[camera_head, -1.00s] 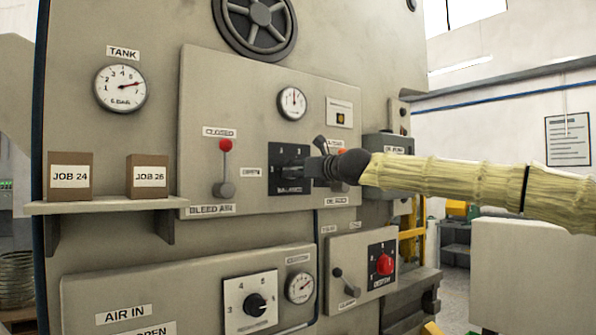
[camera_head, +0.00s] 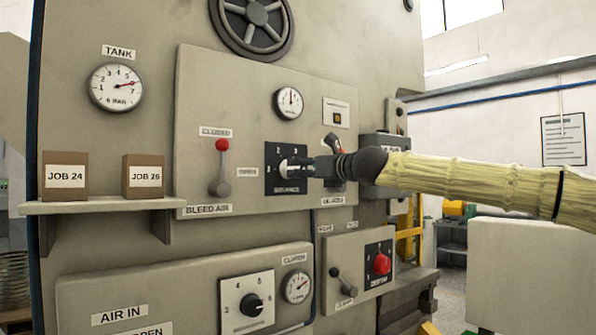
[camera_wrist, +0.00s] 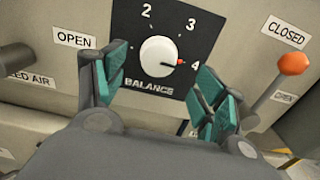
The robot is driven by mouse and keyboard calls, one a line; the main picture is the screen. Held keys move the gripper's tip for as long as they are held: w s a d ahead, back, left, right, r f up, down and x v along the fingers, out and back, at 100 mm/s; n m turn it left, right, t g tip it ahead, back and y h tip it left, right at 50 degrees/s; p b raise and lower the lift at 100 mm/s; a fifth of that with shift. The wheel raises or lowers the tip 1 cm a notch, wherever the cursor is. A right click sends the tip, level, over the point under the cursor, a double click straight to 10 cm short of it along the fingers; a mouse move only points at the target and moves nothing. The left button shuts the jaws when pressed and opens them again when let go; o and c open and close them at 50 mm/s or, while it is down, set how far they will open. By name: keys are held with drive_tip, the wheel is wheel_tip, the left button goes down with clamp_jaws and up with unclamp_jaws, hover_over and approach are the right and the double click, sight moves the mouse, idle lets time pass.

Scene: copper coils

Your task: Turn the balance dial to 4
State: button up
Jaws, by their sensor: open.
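The balance dial has a white round knob (camera_wrist: 160,57) with a red pointer, on a dark plate (camera_wrist: 185,25) marked with numbers. In the wrist view the pointer points right, at the 4. The dial also shows in the head view (camera_head: 287,168), partly covered by the gripper. My gripper (camera_wrist: 164,75) is open in front of the dial. One teal-padded finger is on each side of the knob, with visible gaps between. In the head view my gripper (camera_head: 308,168) reaches in from the right, close to the plate.
A red-knobbed bleed air lever (camera_head: 221,165) stands left of the dial. An orange-tipped lever (camera_wrist: 293,64) is close to the right finger in the wrist view. A shelf (camera_head: 110,205) with two job boxes sticks out at left. A red depth knob (camera_head: 382,264) is below.

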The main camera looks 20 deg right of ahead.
drive_tip(key=v, duration=0.6)
drive_tip(key=shift+s, duration=0.4)
drive_tip(key=shift+d, duration=0.1)
